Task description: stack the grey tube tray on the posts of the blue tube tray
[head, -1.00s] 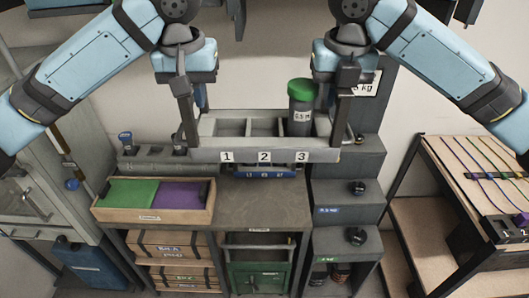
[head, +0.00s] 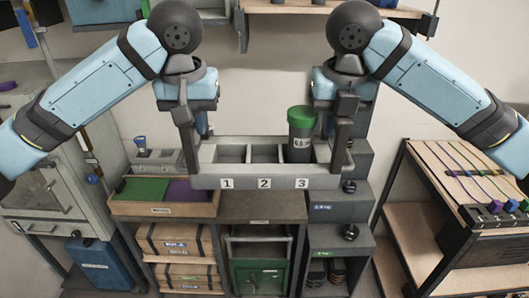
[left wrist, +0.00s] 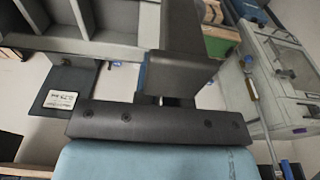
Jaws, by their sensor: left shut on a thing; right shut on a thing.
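The grey tube tray (head: 245,183) is held level in the air, its front marked 1, 2 and 3. A dark tube with a green lid (head: 301,145) stands in the compartment above mark 3; the other two compartments look empty. My left gripper (head: 190,148) is shut on the tray's left end. My right gripper (head: 343,145) is shut on its right end. The left wrist view also shows part of the grey tray (left wrist: 105,47) beside the gripper. The blue tube tray is not visible in the head view now; the grey tray covers the area behind it.
Below and behind the tray is a dark workbench top (head: 262,207). A wooden box with green and purple pads (head: 165,209) stands to its left. Grey stepped blocks with black knobs (head: 340,212) stand to its right. A wooden rack (head: 440,185) is further right.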

